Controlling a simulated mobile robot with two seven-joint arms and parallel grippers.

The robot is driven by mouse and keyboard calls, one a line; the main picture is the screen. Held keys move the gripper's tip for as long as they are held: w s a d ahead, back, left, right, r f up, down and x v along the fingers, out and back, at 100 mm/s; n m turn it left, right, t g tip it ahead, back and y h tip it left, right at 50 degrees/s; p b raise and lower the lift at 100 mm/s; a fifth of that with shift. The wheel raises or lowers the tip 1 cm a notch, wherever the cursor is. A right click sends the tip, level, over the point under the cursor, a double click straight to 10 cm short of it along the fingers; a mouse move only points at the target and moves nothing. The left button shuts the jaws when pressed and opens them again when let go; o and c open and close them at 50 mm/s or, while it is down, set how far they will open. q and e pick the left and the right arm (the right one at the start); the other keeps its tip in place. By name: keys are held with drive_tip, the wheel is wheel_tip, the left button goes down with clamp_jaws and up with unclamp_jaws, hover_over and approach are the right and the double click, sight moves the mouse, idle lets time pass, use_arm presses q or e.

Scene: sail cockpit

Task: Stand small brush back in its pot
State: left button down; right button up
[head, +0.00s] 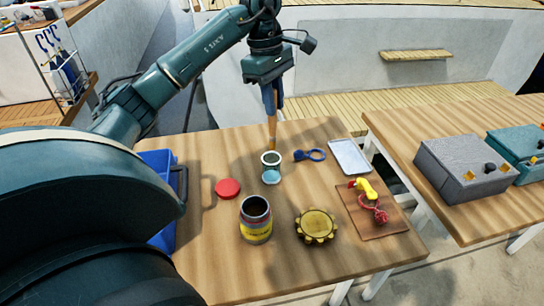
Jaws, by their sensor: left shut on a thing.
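A small brush (272,131) with a wooden, orange-tan body hangs upright from my left gripper (272,102). The gripper is shut on its upper part. A small pot (271,174) with a pale rim, dark inside and light blue lower side stands on the wooden table. The brush's lower end shows just above the pot's far rim in the head view. I cannot tell whether it is directly over the opening or behind it. My right gripper is not in view.
On the table (320,265) are a red lid (228,188), an open can (256,220), a yellow gear-shaped disc (316,225), a blue ring-shaped item (312,155), a pale tray (350,156), and a brown board (372,210). A blue crate (163,238) stands left.

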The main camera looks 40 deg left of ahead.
sight(272, 134)
use_arm(q)
drive_tip(key=shift+n, duration=0.3)
drive_tip(key=f, duration=0.5)
drive_tip(key=shift+a+f, duration=0.15)
drive_tip(key=shift+a, duration=0.15)
wheel_tip(272, 134, down, 4)
drive_tip(key=shift+f, duration=0.2)
drive_tip(key=shift+f, duration=0.2)
drive_tip(key=c, duration=1.3)
unclamp_jaws()
